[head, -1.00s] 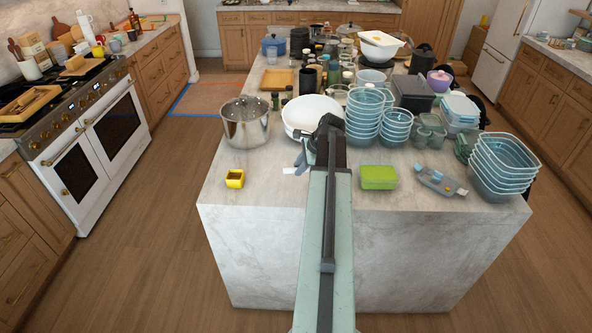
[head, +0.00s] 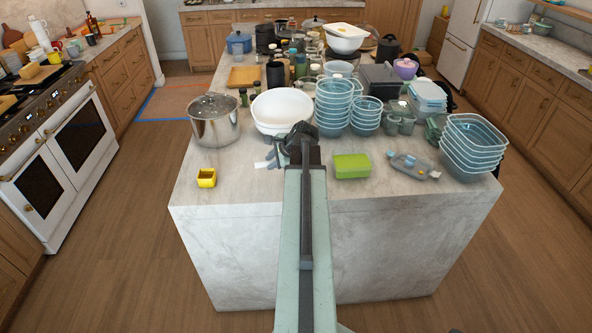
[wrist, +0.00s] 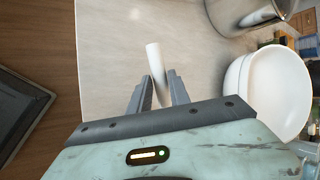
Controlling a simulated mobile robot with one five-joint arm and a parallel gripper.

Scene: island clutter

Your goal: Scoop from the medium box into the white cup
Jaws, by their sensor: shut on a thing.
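My gripper (wrist: 157,88) is shut on a plain white rod-like piece (wrist: 154,62), which sticks out past the fingertips in the wrist view. In the head view my gripper (head: 274,157) is above the front of the marble island, in front of the white bowls, partly hidden by my arm. A small yellow open box (head: 206,178) with dark contents stands to its left. A green lidded-looking box (head: 351,166) lies to its right. Which one is the medium box is unclear. I cannot pick out a white cup.
A steel pot (head: 214,124) and large white bowls (head: 282,112) stand behind the gripper. Stacked blue glass bowls (head: 333,108) and more stacks (head: 471,150) crowd the right. The island counter's (head: 235,195) front strip around the yellow box is mostly clear.

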